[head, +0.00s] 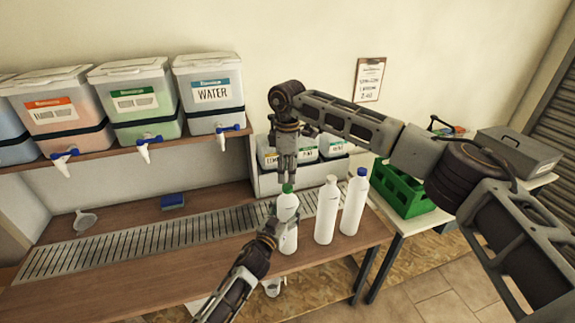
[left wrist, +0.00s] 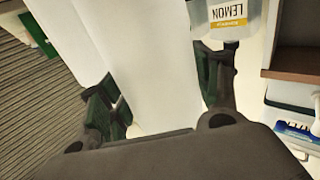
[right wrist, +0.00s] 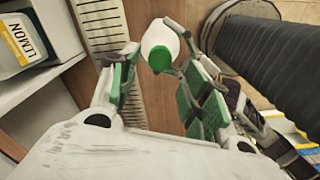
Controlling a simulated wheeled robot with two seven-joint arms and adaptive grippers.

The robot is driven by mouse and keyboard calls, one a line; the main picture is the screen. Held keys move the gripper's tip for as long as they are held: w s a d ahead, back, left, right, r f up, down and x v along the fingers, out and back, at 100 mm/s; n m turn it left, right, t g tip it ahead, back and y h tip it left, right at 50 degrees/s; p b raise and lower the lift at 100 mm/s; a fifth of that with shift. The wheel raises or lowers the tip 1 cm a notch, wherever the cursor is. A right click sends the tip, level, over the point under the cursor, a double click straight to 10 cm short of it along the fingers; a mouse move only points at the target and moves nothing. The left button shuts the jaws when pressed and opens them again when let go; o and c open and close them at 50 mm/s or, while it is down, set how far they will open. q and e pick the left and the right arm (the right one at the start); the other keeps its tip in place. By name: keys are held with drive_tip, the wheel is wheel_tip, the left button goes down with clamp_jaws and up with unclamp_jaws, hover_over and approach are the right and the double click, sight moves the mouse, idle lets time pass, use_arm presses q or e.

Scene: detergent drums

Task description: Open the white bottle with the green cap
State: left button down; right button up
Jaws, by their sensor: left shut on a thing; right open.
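The white bottle (head: 287,218) with the green cap (head: 288,188) stands upright near the front edge of the wooden counter. My left gripper (head: 271,232) is shut on its body from the front left; the white body (left wrist: 155,70) fills the middle of the left wrist view between the fingers (left wrist: 165,95). My right gripper (head: 287,172) is open and points down just above the cap. In the right wrist view the green cap (right wrist: 157,82) lies between the open fingers (right wrist: 160,85), apparently nearer the tips. Whether a finger touches it, I cannot tell.
Dispensers, including the water one (head: 210,95), sit on a shelf behind. A green crate (head: 402,188) is at the right. The counter's left is mostly clear, with a blue sponge (head: 172,201).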

sight(288, 186)
drive_tip(key=shift+f, duration=2.75)
clamp_jaws()
drive_tip(key=shift+n, duration=0.4)
